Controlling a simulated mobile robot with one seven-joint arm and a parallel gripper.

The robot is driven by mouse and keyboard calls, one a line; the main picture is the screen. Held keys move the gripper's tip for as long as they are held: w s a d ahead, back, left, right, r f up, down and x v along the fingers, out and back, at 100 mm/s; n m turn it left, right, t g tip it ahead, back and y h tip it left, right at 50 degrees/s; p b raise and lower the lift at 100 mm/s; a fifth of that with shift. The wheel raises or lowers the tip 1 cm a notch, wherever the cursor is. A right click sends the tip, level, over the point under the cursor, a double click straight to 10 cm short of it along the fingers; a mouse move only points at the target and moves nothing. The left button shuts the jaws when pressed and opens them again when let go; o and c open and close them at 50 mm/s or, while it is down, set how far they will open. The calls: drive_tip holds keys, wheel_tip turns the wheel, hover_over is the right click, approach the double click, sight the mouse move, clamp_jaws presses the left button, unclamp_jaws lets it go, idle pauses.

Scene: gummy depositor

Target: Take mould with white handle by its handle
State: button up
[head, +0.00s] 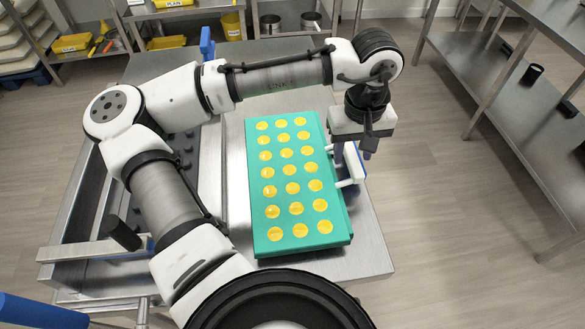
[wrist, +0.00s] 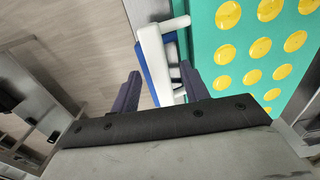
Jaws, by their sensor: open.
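The mould (head: 312,238) is a teal slab with rows of yellow round fills, lying flat on a metal table; part of it shows in the wrist view (wrist: 206,40). Its white handle (head: 350,165) sticks out from the right side, and it also shows in the wrist view (wrist: 152,50). A blue bar (wrist: 140,62) runs close along the white handle, partly hidden by it. My gripper (head: 353,153) is at the handle, pointing down. In the wrist view its open fingers (wrist: 160,80) stand either side of the handle's near end; contact cannot be told.
The metal table (head: 360,250) has bare surface in front and to the right of the mould. A metal frame (head: 95,250) stands at left. Steel shelving (head: 480,70) is at right, across open floor (head: 430,190).

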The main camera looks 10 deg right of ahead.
clamp_jaws()
idle(0.4)
wheel_tip(320, 180, up, 20)
drive_tip(key=b, duration=0.1)
drive_tip(key=shift+b, duration=0.3)
drive_tip(key=c, duration=0.6)
unclamp_jaws()
clamp_jaws()
idle(0.4)
